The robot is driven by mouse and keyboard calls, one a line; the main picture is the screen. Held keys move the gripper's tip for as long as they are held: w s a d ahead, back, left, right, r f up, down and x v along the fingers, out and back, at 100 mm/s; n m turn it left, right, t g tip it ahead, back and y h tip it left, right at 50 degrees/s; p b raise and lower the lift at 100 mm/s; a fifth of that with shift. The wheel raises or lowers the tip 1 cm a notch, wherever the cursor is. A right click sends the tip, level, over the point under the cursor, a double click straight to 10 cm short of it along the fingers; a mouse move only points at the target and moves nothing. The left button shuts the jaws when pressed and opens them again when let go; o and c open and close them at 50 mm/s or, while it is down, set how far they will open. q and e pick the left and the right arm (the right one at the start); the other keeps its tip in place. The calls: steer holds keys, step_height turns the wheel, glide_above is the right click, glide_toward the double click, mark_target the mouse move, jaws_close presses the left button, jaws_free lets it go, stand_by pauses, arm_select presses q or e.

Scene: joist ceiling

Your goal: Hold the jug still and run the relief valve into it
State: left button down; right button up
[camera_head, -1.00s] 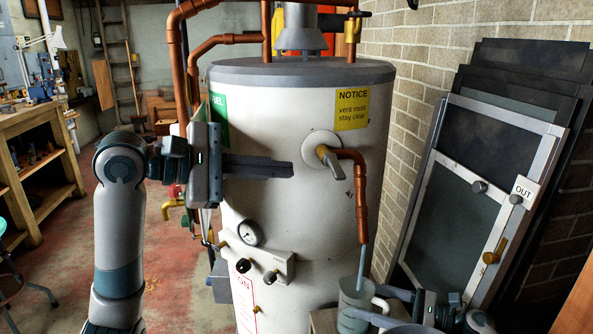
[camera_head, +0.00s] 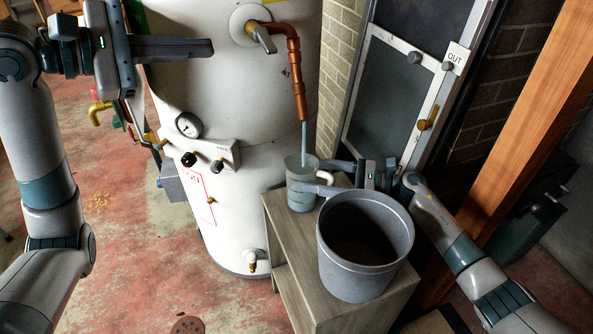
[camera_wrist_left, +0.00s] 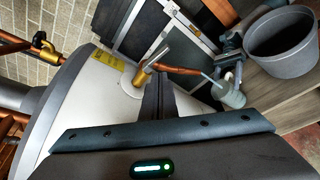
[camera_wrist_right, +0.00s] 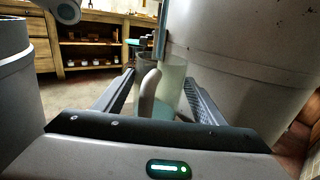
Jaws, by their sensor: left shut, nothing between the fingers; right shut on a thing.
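The relief valve (camera_head: 258,30) is on the white tank's side, with a grey lever slanting down to the right. A copper discharge pipe (camera_head: 295,70) drops from it, and a pale stream (camera_head: 304,138) runs from its end into the jug. The clear jug (camera_head: 301,194) stands upright on a wooden stand, with liquid in it; it also shows in the left wrist view (camera_wrist_left: 229,95). My right gripper (camera_head: 328,174) is shut on the jug's pale handle (camera_wrist_right: 149,92). My left gripper (camera_head: 211,47) is shut and empty, just left of the valve lever, with a gap between.
A grey bucket (camera_head: 364,245) stands on the stand (camera_head: 283,225) in front of the jug and my right gripper. Framed panels (camera_head: 400,85) lean on the brick wall behind. A gauge and knobs (camera_head: 203,157) stick out of the tank. The red floor at left is mostly clear.

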arm_select(q)
steer(key=c, duration=1.7)
jaws_free()
steer(key=d+f+m+g+y, duration=0.3)
steer(key=d+m+g, duration=0.8)
steer(key=d, duration=1.2)
step_height(320, 180, up, 16)
steer(key=t+y, duration=0.2)
steer(key=y, duration=0.7)
glide_above(265, 36)
steer(key=shift+s, duration=0.1)
steer(key=shift+f+m, duration=0.15)
steer(key=shift+m, duration=0.15)
steer(key=shift+f, duration=5.95)
